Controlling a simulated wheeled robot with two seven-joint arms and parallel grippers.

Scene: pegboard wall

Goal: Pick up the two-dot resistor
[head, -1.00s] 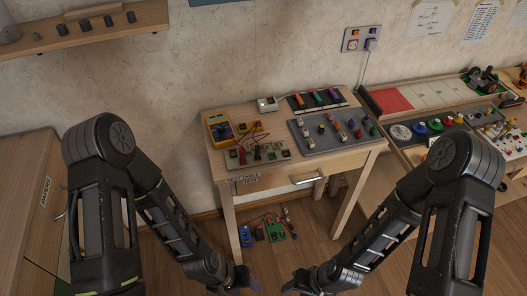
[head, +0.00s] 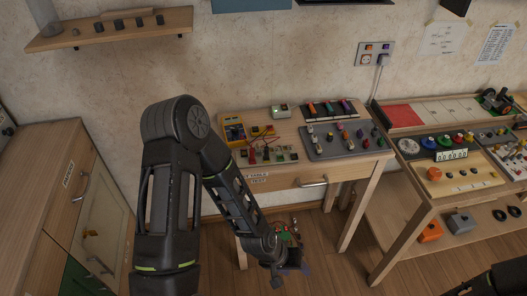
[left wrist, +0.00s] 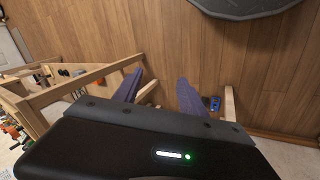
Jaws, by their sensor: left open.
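Several small coloured components stand on the grey board (head: 327,153) on the small wooden table in the head view. They are too small to tell which is the two-dot resistor. My left gripper (head: 290,271) is low in front of the table, below its top and apart from the components. In the left wrist view its two purple fingers (left wrist: 160,92) are spread with nothing between them. Only a dark part of my right arm shows at the bottom right of the head view. My right gripper is out of the picture.
A yellow multimeter (head: 233,130) and small circuit parts with wires lie on the table's left. A striped dark rack (head: 329,108) lies at its back. A cabinet (head: 60,180) stands left and a workbench (head: 455,190) right. Circuit boards lie on the floor below.

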